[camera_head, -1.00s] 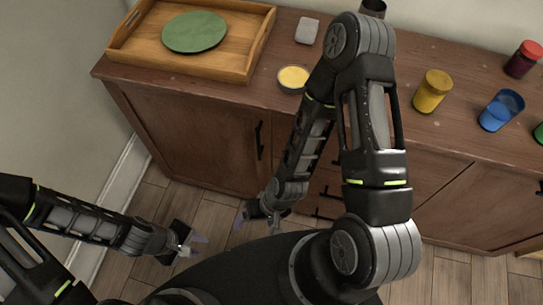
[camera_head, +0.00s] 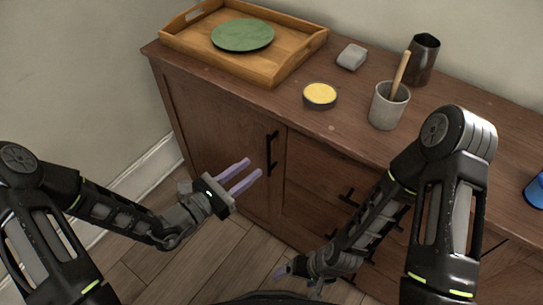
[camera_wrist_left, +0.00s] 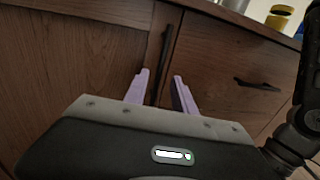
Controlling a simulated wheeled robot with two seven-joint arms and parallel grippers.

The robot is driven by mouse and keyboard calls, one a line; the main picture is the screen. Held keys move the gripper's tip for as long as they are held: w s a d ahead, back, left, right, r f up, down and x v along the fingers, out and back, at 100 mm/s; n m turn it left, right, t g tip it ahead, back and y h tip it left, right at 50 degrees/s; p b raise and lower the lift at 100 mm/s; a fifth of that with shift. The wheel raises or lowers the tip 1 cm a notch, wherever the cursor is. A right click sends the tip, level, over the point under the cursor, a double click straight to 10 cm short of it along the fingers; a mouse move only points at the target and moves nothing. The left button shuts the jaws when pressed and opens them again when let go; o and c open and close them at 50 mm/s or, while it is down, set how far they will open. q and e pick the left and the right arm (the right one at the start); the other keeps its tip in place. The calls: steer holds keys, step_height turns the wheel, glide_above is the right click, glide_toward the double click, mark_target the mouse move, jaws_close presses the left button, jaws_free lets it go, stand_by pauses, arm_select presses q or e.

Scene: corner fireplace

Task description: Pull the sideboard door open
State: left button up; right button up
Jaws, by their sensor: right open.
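The sideboard door (camera_head: 215,130) is the brown wooden panel at the left of the sideboard front, and it looks shut. Its black vertical handle (camera_head: 272,153) is near the door's right edge. My left gripper (camera_head: 253,168) is open and empty, with lilac fingers pointing at the handle from a short distance. In the left wrist view, the handle (camera_wrist_left: 165,55) lies ahead, lined up with the gap between the open fingers (camera_wrist_left: 160,76); I see no contact. My right gripper (camera_head: 281,270) is low in front of the drawers, partly hidden by its arm, away from the door.
The sideboard top (camera_head: 300,122) holds a wooden tray (camera_head: 295,62) with a green plate (camera_head: 243,35), a yellow-topped tin (camera_head: 320,96), a grey block (camera_head: 351,57), a grey cup (camera_head: 388,108) and a dark metal vessel (camera_head: 423,60). Drawers with black handles are right of the door. Floor before the door is clear.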

arm_select(q)
steer(key=shift+d, duration=0.1)
glide_above(269, 170)
steer(key=shift+w+b, duration=0.3)
steer(key=shift+b, duration=0.1)
jaws_close()
stand_by(0.3)
stand_by(1.2)
